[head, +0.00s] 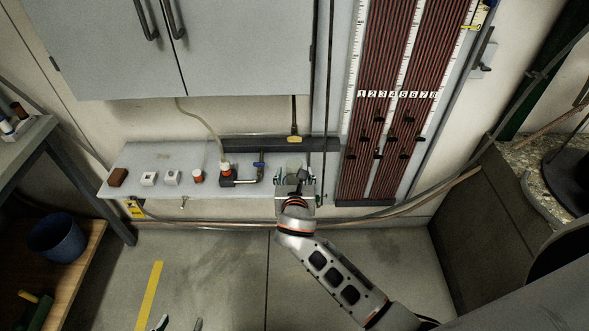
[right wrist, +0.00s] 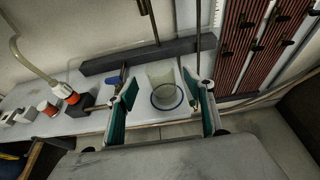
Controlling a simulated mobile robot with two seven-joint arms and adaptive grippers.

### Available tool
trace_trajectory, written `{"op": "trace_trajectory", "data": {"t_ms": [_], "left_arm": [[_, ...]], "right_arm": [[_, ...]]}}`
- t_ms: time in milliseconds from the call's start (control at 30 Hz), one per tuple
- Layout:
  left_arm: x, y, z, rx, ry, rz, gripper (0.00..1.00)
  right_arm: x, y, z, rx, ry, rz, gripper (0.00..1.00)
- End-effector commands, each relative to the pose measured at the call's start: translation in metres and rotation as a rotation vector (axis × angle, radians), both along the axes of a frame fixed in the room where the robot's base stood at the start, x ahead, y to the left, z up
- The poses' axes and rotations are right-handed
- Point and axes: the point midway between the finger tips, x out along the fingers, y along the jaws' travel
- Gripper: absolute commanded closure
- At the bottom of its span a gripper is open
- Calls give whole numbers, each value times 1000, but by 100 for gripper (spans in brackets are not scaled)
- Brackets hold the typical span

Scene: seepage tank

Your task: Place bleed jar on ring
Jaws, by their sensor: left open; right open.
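The bleed jar (right wrist: 161,76), a clear, slightly tinted cylinder, stands upright near the right end of the grey bench. Its top also shows in the head view (head: 295,163). In the head view my right gripper (head: 296,178) hides most of the jar and the ring. My left gripper (head: 178,324) is open at the bottom edge, away from the bench.
The bench (head: 150,160) also bears an orange-capped fitting (head: 226,170) with a hose, a blue-handled valve (head: 259,165) and several small blocks. A manometer board (head: 385,100) stands behind at right, a cabinet (head: 100,45) hangs above. A blue bucket (head: 55,237) is at left.

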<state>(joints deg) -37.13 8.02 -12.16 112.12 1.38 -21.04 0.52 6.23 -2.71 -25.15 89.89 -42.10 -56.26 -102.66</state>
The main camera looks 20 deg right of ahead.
Motion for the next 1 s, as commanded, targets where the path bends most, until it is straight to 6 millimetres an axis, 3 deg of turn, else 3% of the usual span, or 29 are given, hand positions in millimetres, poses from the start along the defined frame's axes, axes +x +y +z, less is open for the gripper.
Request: {"op": "trace_trajectory", "data": {"t_ms": [300,533,633,767,900,1000], "left_arm": [[4,0,17,-1,-14,0,48],[5,-1,20,-2,-16,0,48],[5,-1,20,-2,-16,0,48],[5,-1,20,-2,-16,0,48],[5,0,19,-2,-15,0,48],[4,0,19,-1,-13,0,48]], "right_arm": [[-57,17,23,1,0,1,47],[-77,22,28,8,0,-2,47],[-85,21,17,94,5,-14,47],[-111,18,-22,411,20,-83,47],[-155,15,-69,929,40,-252,47],[-188,11,-92,1302,47,-417,47]]}}
